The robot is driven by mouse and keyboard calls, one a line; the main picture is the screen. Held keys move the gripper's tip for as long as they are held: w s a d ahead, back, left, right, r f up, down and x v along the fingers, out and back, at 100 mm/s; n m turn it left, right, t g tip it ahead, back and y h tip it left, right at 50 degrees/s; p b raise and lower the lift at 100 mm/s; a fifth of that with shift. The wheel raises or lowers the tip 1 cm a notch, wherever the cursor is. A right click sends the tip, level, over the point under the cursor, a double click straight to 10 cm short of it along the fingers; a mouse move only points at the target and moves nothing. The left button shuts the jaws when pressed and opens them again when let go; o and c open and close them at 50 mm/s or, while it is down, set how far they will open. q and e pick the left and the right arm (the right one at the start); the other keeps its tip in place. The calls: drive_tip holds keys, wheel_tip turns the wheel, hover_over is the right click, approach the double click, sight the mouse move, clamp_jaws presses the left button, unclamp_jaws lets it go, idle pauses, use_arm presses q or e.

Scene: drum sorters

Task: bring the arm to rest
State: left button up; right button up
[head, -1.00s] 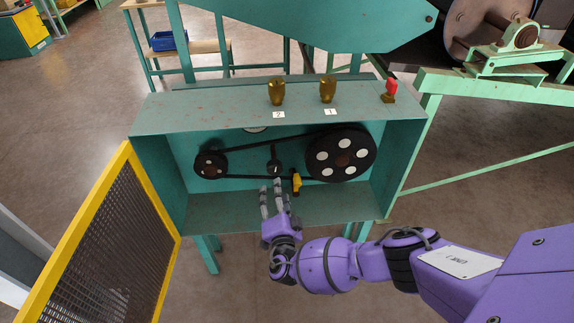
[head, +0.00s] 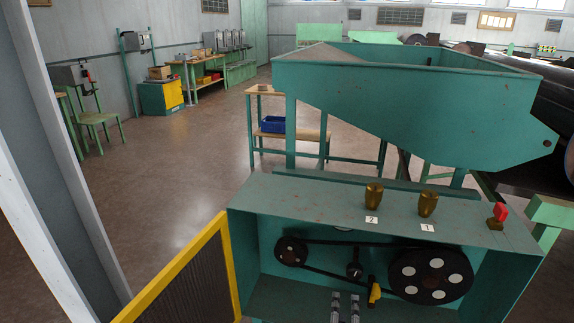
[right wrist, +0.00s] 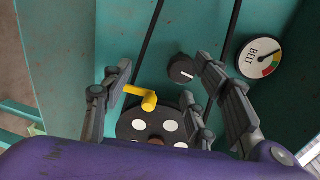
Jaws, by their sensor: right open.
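My right gripper (head: 344,302) shows at the bottom edge of the head view, with only its fingers in frame, inside the open front of the green drive housing (head: 300,198). In the right wrist view the gripper (right wrist: 160,88) is open, its fingers spread and nothing held. A yellow handle (right wrist: 142,97) lies between the fingers in that picture; whether they touch it I cannot tell. The same handle (head: 374,292) shows just right of the fingers in the head view. A black knob (right wrist: 181,69) is near the right-hand fingers. My left gripper is not in view.
The housing holds a small pulley (head: 291,251), a large pulley (head: 431,275) and a belt. Brass cups (head: 374,196) and a red switch (head: 501,212) stand on top. A yellow-framed mesh guard (head: 180,277) is at left. A BELT gauge (right wrist: 258,57) is beside the fingers.

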drive_tip(key=s+a+f+m+g+y, duration=0.5)
drive_tip(key=s+a+m, duration=0.4)
drive_tip(key=a+m, duration=0.55)
drive_tip(key=s+a+f+m+g+y, duration=0.1)
drive_tip(key=s+a+m, duration=0.2)
drive_tip(key=s+m, duration=0.3)
drive_tip(key=s+a+m+g+y, duration=0.1)
drive_tip(key=s+a+m+y, duration=0.15)
drive_tip(key=s+m, duration=0.45)
drive_tip(key=s+d+m+g+h, duration=0.2)
drive_tip(key=s+d+m+h, duration=0.3)
drive_tip(key=s+d+m, duration=2)
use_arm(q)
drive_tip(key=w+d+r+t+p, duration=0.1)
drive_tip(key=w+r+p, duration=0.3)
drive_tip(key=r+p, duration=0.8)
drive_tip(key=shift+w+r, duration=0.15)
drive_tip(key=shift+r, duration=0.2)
use_arm(e)
wheel_tip(320, 180, up, 14)
drive_tip(key=w+a+n+t, duration=0.1)
drive_tip(key=w+a, duration=0.1)
drive_tip(key=shift+w+a+f+t, duration=0.2)
drive_tip(key=shift+w+a+t, duration=0.1)
drive_tip(key=shift+a, duration=0.1)
drive_tip(key=shift+s+n+y, duration=0.1)
drive_tip(key=shift+n+y, duration=0.15)
